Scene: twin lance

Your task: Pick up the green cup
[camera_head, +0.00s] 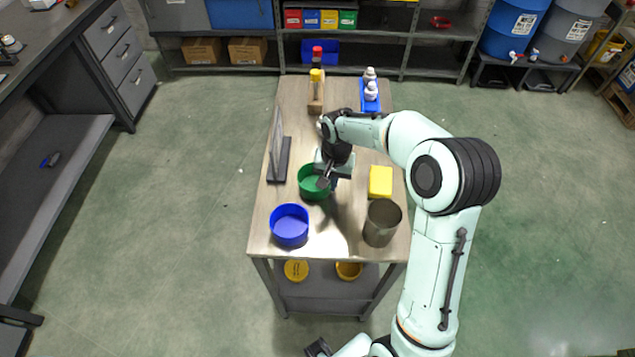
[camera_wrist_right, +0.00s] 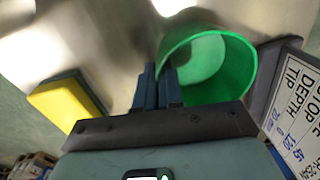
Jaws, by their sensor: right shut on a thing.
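The cup looks empty inside. I cannot tell whether its base touches the table.
A blue cup (camera_head: 289,225) stands just in front of the green one. A grey metal cup (camera_head: 382,222) and a yellow block (camera_head: 380,181) are to the right. An upright sign panel (camera_head: 277,150) is close on the left. Bottles (camera_head: 317,75) stand at the far end.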

